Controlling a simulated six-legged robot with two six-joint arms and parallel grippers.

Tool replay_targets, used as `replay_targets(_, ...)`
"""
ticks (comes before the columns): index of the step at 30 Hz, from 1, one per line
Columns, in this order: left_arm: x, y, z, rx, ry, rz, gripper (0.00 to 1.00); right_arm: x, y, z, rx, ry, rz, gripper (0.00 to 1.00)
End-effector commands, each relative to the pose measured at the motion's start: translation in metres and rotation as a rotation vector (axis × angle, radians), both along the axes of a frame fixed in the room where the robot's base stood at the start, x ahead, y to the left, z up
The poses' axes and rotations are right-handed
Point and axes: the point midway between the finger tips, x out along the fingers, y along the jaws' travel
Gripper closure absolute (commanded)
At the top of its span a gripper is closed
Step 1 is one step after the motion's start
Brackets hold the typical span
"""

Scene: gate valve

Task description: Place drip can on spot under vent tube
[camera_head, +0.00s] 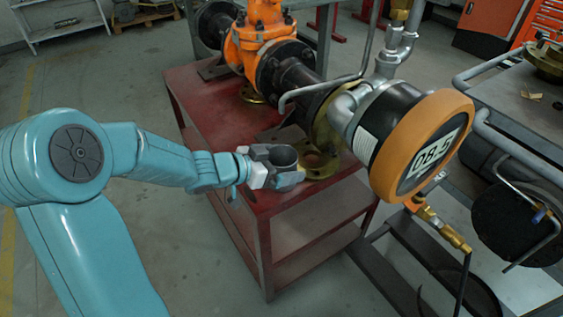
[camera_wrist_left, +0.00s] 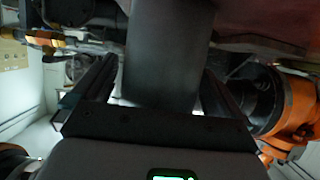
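The drip can (camera_head: 283,157) is a small dark cup with its open top facing up, near the front part of the red table. My left gripper (camera_head: 272,178) reaches it from the left and is shut around it. In the left wrist view the can (camera_wrist_left: 161,75) is a dark cylinder between the two fingers. The vent tube (camera_head: 318,90) is a thin grey pipe whose bent end hangs above the table, behind the can. I cannot make out a marked spot; the can and gripper hide part of the tabletop. My right gripper is not in view.
The red table (camera_head: 207,100) carries an orange valve (camera_head: 260,42) and dark pipework. A grey bench (camera_head: 510,100) is further right.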

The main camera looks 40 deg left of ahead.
Motion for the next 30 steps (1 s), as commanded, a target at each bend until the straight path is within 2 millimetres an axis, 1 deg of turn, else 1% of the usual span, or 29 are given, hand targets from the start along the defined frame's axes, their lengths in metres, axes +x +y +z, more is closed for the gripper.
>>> replay_targets(3,0.000,0.000,0.004,0.000,-0.001,0.001,0.00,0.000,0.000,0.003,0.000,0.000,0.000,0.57)
replay_targets(5,-0.004,0.003,0.007,0.000,0.000,0.003,0.00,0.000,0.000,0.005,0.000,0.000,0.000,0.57)
replay_targets(8,-0.019,0.009,0.016,0.000,0.000,0.005,0.00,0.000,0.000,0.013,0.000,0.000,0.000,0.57)
replay_targets(15,-0.067,0.030,0.038,0.001,0.001,0.007,0.00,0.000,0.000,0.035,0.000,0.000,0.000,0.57)
replay_targets(18,-0.083,0.036,0.044,0.001,0.001,0.006,0.00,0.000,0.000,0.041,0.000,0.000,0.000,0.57)
replay_targets(21,-0.095,0.040,0.047,0.000,0.001,0.004,0.00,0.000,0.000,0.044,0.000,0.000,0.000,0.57)
replay_targets(25,-0.102,0.043,0.049,0.000,0.000,0.002,0.00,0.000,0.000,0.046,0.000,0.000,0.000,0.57)
replay_targets(30,-0.103,0.043,0.049,0.000,0.000,0.000,0.00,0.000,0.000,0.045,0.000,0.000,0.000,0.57)
